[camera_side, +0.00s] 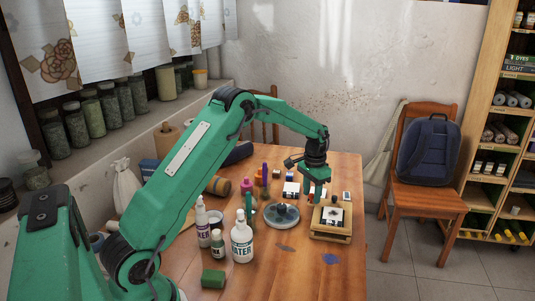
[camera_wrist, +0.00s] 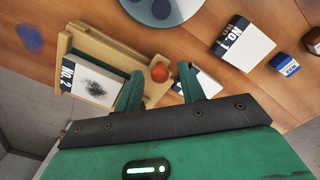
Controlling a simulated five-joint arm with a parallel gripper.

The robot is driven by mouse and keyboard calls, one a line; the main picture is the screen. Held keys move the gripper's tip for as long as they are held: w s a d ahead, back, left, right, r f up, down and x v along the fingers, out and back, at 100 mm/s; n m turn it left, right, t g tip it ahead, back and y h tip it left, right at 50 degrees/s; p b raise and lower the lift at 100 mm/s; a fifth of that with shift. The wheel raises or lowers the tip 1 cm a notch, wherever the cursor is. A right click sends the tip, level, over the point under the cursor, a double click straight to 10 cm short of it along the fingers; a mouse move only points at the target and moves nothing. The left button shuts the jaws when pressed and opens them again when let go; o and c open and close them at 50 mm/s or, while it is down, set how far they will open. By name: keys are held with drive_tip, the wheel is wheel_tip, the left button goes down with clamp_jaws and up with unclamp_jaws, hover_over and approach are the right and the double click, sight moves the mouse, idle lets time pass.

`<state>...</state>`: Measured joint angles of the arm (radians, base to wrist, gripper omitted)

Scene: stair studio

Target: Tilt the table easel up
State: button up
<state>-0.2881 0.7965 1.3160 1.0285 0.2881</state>
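The table easel (camera_side: 345,238) is a small light-wood frame near the table's right edge. It lies low and nearly flat, with a white card (camera_side: 333,216) bearing a dark blot on it. In the wrist view the easel (camera_wrist: 112,47) shows at upper left with the blotted card (camera_wrist: 92,82). A round red-orange knob (camera_wrist: 160,72) sits at its near right corner. My gripper (camera_side: 317,200) is just above the easel's far side. In the wrist view my gripper (camera_wrist: 160,90) has its green fingers apart, on either side of the knob. Contact with the knob cannot be told.
A round grey dish (camera_side: 273,222) stands left of the easel. A white water bottle (camera_side: 242,243), a green block (camera_side: 213,279) and several small pots crowd the left. A white "NO. 1" box (camera_wrist: 243,45) and a small blue jar (camera_wrist: 285,64) lie near the gripper.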

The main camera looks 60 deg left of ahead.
clamp_jaws()
